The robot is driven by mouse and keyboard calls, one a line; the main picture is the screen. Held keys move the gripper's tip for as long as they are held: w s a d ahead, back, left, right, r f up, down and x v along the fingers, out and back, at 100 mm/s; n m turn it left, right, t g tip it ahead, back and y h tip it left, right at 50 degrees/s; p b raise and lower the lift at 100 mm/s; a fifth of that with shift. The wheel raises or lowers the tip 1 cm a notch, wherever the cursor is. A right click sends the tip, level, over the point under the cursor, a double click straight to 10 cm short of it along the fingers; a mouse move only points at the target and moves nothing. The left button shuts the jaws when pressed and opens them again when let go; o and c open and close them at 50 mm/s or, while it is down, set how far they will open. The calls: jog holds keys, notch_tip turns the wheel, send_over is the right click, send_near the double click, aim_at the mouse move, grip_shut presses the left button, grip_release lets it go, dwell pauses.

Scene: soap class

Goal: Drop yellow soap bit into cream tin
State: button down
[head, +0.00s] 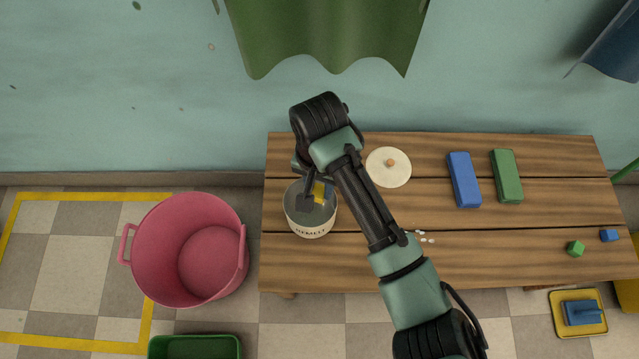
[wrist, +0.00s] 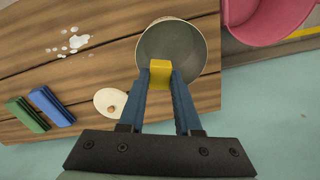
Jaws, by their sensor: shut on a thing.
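The cream tin (head: 310,226) stands open on the left part of the wooden table, with dark lettering on its front. The yellow soap bit (wrist: 160,66) is a small block between the fingertips of my gripper (wrist: 160,72). In the head view my gripper (head: 318,192) is over the tin's far part, and the yellow bit (head: 319,190) shows against the opening. In the wrist view the tin (wrist: 205,36) lies behind the bit, which overlaps the opening near its rim. I cannot tell how high the bit is above the rim.
A cream lid (head: 388,167) with a knob lies right of the tin. Blue (head: 464,180) and green (head: 506,176) bars lie farther right, with small blue and green bits near the right end. A pink tub (head: 190,250) stands on the floor left of the table (head: 440,262).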

aim_at(318, 191)
jog(key=shift+f+b, duration=1.95)
jog(key=shift+r, duration=0.1)
jog(key=c, duration=0.5)
grip_release()
notch_tip(318, 191, up, 13)
jog(key=p, duration=0.5)
